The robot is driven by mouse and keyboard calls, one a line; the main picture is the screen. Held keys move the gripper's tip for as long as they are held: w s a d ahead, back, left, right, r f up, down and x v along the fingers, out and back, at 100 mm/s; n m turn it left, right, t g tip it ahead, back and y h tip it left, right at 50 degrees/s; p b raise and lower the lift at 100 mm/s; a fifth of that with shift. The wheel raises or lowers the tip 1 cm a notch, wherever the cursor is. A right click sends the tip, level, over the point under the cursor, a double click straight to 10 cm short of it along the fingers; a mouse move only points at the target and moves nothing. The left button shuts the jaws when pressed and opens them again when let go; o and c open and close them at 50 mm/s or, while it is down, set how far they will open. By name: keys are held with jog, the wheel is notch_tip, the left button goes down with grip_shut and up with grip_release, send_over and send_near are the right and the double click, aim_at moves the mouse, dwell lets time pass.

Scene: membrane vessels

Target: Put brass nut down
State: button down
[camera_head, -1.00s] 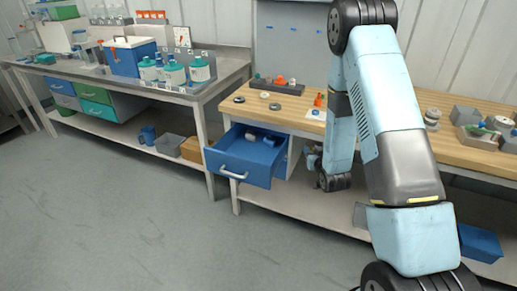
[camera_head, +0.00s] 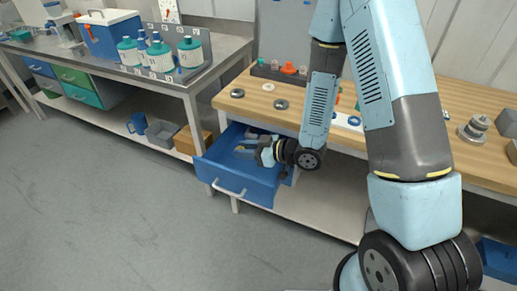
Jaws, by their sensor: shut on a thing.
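My gripper (camera_head: 247,151) is over the open blue drawer (camera_head: 224,180), pointing left into it from the drawer's right side. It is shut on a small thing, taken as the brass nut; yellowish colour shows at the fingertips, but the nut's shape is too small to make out. I cannot tell whether the nut touches the drawer floor. My wrist hides the right part of the drawer.
The wooden workbench (camera_head: 318,118) is above the drawer, with dark rings (camera_head: 281,104) near its left end. A grey floor lies in front.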

jog(key=shift+w+a+f, duration=1.6)
jog(key=shift+w+f, duration=0.1)
jog(key=shift+f, duration=0.45)
jog(key=shift+w+a+f, duration=1.65)
jog(key=shift+w+f, duration=0.05)
jog(key=shift+f, duration=0.45)
jog(key=shift+w+a+f, duration=1.6)
jog(key=shift+w+f, duration=0.1)
jog(key=shift+f, duration=0.45)
jog(key=shift+s+f, duration=0.1)
jog(key=shift+f, duration=0.5)
jog(key=c, duration=0.8)
grip_release()
jog(key=shift+s, duration=0.1)
